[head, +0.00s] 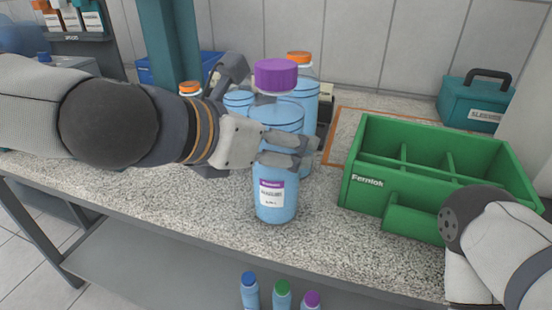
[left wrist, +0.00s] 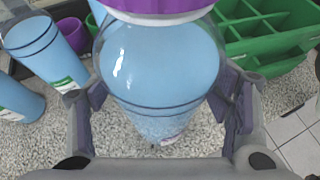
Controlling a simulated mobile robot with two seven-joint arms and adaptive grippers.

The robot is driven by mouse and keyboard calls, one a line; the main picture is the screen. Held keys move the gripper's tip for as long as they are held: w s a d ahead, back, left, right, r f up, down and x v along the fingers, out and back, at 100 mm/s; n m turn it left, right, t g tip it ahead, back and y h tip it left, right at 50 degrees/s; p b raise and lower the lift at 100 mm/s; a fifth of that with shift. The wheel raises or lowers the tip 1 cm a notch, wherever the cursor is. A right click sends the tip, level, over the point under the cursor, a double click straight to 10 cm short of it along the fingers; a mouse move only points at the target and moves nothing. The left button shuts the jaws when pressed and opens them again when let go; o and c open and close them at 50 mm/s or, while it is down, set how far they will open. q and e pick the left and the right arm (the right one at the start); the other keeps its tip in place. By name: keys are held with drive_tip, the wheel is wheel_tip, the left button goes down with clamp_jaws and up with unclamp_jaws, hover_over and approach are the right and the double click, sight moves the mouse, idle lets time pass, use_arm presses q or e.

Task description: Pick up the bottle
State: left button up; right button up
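A blue bottle with a purple cap (head: 276,190) is upright near the front of the speckled counter, with a white and purple label. I cannot tell whether its base touches the counter. My left gripper (head: 287,150) reaches in from the left, with its fingers around the bottle's upper body. In the left wrist view the bottle (left wrist: 160,70) fills the space between the fingers, and both pads lie against its sides. My right arm shows at the lower right, but its gripper is out of view.
Blue bottles with orange caps (head: 299,57) stand close behind. A green divided crate (head: 362,192) is to the right, and a teal case (head: 470,105) is at the back right. Several small capped bottles (head: 281,294) are below the counter's front edge.

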use_arm(q)
drive_tip(key=c, duration=1.4)
clamp_jaws()
drive_tip(key=shift+r, duration=0.1)
